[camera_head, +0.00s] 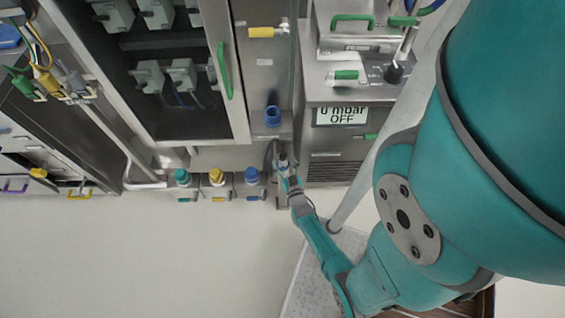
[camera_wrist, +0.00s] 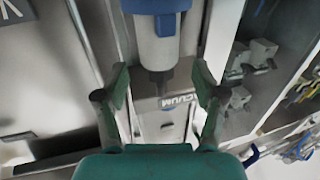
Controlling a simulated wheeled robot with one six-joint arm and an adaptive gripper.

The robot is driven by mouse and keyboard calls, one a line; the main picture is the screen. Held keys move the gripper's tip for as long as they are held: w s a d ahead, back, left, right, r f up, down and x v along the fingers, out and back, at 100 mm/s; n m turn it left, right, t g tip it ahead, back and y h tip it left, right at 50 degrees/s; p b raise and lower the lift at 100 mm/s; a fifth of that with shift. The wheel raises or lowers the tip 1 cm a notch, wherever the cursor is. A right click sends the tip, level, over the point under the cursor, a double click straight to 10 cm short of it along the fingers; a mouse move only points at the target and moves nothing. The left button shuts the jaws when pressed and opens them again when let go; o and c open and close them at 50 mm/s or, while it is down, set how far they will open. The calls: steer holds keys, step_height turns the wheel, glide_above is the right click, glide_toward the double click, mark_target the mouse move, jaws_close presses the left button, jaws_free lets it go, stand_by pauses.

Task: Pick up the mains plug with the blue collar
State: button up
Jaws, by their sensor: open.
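In the wrist view a mains plug with a blue collar (camera_wrist: 165,40) has a pale grey body and a dark tip. It lies between and just beyond the fingertips of my gripper (camera_wrist: 161,84), with a clear gap on both sides. My gripper is open and empty. In the head view my gripper (camera_head: 284,163) is at the lower cabinet edge, close to a blue-collared plug (camera_head: 252,176) on its left. A blue connector (camera_head: 272,116) sits above it on the cabinet. I cannot tell for certain which one the wrist view shows.
Teal (camera_head: 182,177) and yellow (camera_head: 217,177) collared plugs stand in the same row to the left. An open cabinet (camera_head: 170,45) with grey connectors and a machine with a display (camera_head: 341,115) flank my gripper. The pale floor (camera_head: 130,250) below is clear.

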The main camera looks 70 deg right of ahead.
mark_target(283, 156)
steer(key=shift+x, duration=1.3)
jaws_close()
steer(key=shift+r, duration=0.1)
steer(key=shift+r, duration=0.9)
step_height(283, 156, up, 5)
steer(key=shift+f, duration=0.15)
steer(key=v, duration=1.8)
